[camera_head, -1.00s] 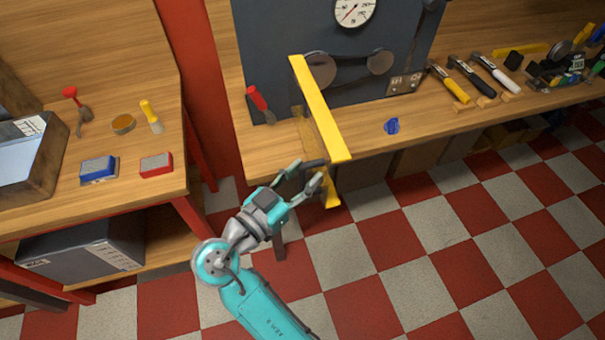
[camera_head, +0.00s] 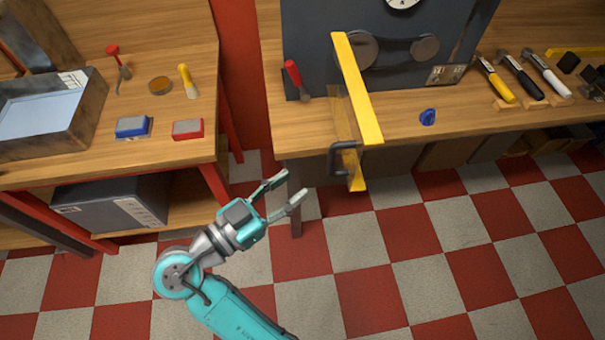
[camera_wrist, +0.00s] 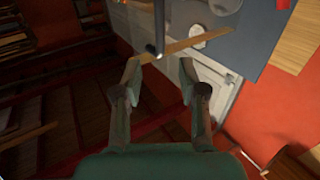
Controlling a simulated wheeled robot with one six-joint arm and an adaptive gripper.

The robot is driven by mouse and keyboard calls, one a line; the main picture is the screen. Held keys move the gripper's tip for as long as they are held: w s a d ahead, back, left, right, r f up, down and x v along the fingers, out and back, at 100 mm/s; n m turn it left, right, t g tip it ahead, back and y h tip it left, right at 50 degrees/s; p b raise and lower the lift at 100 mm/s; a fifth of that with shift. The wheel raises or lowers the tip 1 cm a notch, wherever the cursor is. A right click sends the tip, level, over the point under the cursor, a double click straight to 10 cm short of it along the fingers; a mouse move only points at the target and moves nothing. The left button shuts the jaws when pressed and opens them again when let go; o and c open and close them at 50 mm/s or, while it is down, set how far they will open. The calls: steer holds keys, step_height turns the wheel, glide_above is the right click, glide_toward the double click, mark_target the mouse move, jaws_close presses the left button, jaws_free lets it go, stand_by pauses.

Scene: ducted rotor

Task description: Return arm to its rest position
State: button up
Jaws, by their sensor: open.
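My gripper (camera_head: 289,185) is open and empty in the head view, in front of the bench and above the checkered floor. It is left of and apart from a yellow framed guard (camera_head: 359,90) with a dark handle (camera_head: 342,158). The guard stands out from a dark grey panel (camera_head: 310,40) on the bench. In the wrist view, my gripper's two fingers (camera_wrist: 160,72) are spread. A dark bar and a tan strip (camera_wrist: 185,44) show beyond them; I cannot tell whether these are the handle and guard.
A red-handled tool (camera_head: 294,75) and a blue item (camera_head: 428,117) lie on the bench (camera_head: 400,140). Hammers (camera_head: 519,76) lie at the right. The left table (camera_head: 80,165) bears a tray (camera_head: 98,110), a blue block (camera_head: 132,126) and a red block (camera_head: 188,128). The floor in front is clear.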

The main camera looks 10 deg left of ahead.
steer(key=shift+s+a, duration=0.2)
steer(key=shift+s, duration=0.05)
stand_by(0.4)
steer(key=w+d+f+n+t+y, duration=0.1)
steer(key=w+d+f+n+y, duration=0.2)
steer(key=d+f, duration=0.35)
steer(key=w+d+f+n+y, duration=0.1)
steer(key=d+f+n+y, duration=0.2)
steer(key=d+f+n, duration=0.4)
steer(key=s+d+f+n+g+y, duration=0.2)
steer(key=s+d+f+y, duration=0.3)
steer(key=s+f, duration=0.4)
steer(key=s+d+y, duration=0.2)
steer(key=s+d, duration=0.3)
steer(key=s, duration=0.6)
steer(key=s+d+r+m+t+h, duration=0.1)
steer(key=s+d+r+m+t, duration=0.1)
steer(key=s+r, duration=0.8)
steer(key=shift+d+r+m, duration=0.25)
steer(key=shift+d+m, duration=0.3)
steer(key=shift+m, duration=0.45)
